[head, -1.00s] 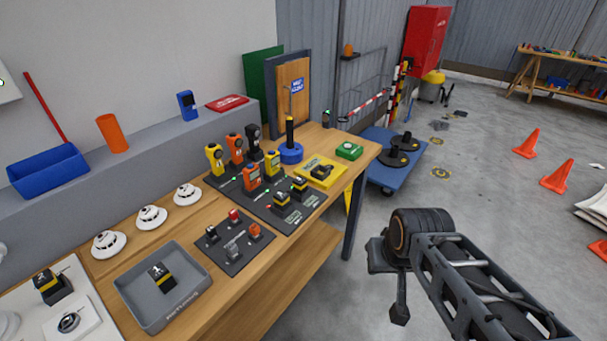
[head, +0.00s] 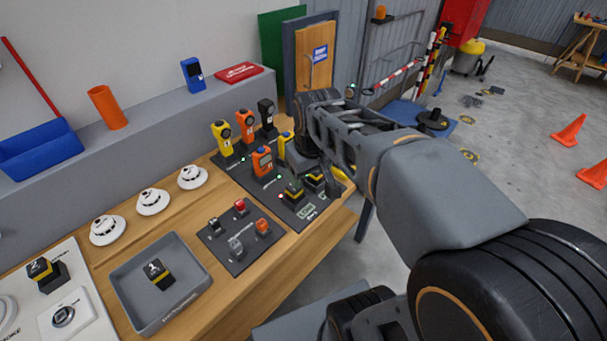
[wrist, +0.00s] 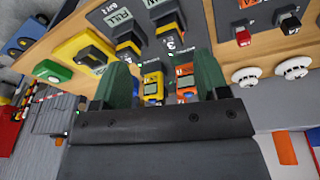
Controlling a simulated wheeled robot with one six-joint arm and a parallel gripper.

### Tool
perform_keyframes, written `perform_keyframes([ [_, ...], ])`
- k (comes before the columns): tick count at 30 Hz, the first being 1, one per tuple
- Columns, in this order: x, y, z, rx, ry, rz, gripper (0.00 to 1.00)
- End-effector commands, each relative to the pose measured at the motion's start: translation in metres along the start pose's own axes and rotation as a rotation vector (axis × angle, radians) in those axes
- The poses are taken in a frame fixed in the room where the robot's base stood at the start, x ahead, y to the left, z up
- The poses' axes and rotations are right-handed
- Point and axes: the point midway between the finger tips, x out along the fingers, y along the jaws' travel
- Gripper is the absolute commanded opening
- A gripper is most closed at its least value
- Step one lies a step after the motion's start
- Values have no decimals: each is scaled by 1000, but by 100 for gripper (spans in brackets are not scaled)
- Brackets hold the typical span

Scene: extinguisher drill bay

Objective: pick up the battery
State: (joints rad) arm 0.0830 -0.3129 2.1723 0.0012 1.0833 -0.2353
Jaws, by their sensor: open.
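Several black batteries with yellow bands are in view; I cannot tell which one is meant. In the head view one battery (head: 160,274) lies in the grey tray (head: 142,324), and another (head: 42,270) is in a holder at far left. Two more, a nearer battery (head: 292,190) and a farther battery (head: 315,180), stand on a dark charger board (head: 299,219), partly hidden by my arm. My gripper (wrist: 162,64) is open and empty above the bench, its green fingers apart. The wrist view shows a battery (wrist: 98,46) by a yellow pad and the board's batteries above the fingers.
A yellow gas detector (wrist: 153,85) and an orange one (wrist: 187,82) stand between the fingers in the wrist view. Smoke detectors (head: 153,201) line the bench's back.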

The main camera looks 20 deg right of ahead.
Motion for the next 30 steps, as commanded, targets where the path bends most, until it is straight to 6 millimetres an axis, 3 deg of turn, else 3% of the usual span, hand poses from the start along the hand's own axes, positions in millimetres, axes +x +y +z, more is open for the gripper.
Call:
perform_keyframes([
  [1, -1, 13, -16, -29, -33, -4, 68],
  [6, -5, 47, -60, -159, -118, -31, 68],
  [12, -2, 73, -87, -256, -175, -64, 68],
  [24, 59, 79, -80, -277, -190, -74, 68],
  [30, 78, 79, -76, -275, -188, -73, 68],
])
